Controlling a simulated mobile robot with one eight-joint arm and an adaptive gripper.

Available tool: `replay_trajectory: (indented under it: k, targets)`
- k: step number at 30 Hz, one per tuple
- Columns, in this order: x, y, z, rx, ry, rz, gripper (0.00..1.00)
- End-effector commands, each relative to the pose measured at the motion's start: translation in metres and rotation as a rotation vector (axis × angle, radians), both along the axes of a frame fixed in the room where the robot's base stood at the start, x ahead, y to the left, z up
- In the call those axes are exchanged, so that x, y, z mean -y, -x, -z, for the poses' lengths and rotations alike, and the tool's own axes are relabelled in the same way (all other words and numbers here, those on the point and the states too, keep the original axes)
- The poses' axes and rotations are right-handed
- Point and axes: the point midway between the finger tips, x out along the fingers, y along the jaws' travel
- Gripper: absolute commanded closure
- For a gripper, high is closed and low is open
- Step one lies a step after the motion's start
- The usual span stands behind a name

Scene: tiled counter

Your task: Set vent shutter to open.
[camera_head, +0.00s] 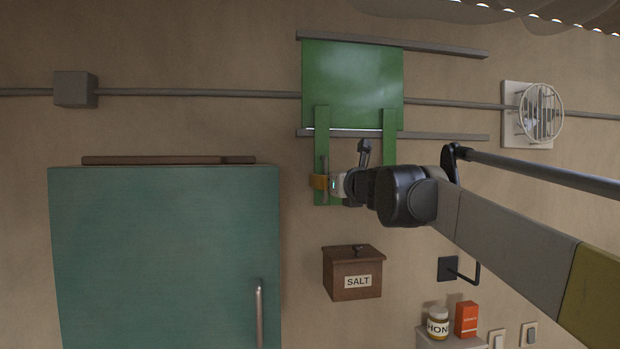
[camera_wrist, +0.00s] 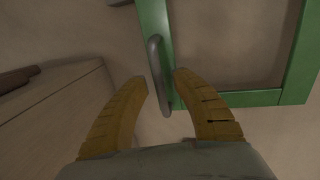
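The vent shutter (camera_head: 352,82) is a green panel on the wall between two grey rails in the head view. A green frame (camera_head: 322,135) hangs below it and surrounds a bare patch of wall. The frame also shows in the wrist view (camera_wrist: 250,97). A curved grey handle (camera_wrist: 154,58) is fixed to the frame's left side. My gripper (camera_wrist: 161,78) is open, with one yellow finger on each side of the handle's lower part. The handle looks closer to the right finger; contact cannot be told. In the head view my gripper (camera_head: 321,182) is at the frame's left leg, partly hiding it.
The upper rail (camera_head: 440,48) and lower rail (camera_head: 445,137) extend right past the panel. A teal cabinet (camera_head: 160,250) stands at lower left. A salt box (camera_head: 351,272) is below my gripper. A round caged fixture (camera_head: 540,113) is at right.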

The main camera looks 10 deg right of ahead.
Motion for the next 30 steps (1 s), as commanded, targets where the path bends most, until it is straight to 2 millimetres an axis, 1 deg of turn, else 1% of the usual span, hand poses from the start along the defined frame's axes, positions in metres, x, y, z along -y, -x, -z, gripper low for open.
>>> replay_trajectory:
  k: [8, 11, 12, 20, 23, 26, 29, 30]
  targets:
    - [0.000, -0.002, 0.000, 0.000, 0.000, 0.000, 0.68]
    - [0.000, -0.002, 0.000, 0.000, 0.001, 0.000, 0.96]
    - [0.000, -0.002, 0.000, 0.000, 0.001, 0.000, 1.00]
    - [0.003, -0.002, 0.000, 0.000, 0.001, 0.001, 1.00]
    - [0.012, -0.002, 0.000, 0.000, 0.001, 0.003, 1.00]
    - [0.030, -0.002, 0.000, 0.000, 0.001, 0.005, 1.00]
    - [0.055, -0.002, 0.000, 0.000, 0.001, 0.006, 1.00]
    - [0.067, -0.002, 0.000, 0.000, 0.001, 0.007, 1.00]
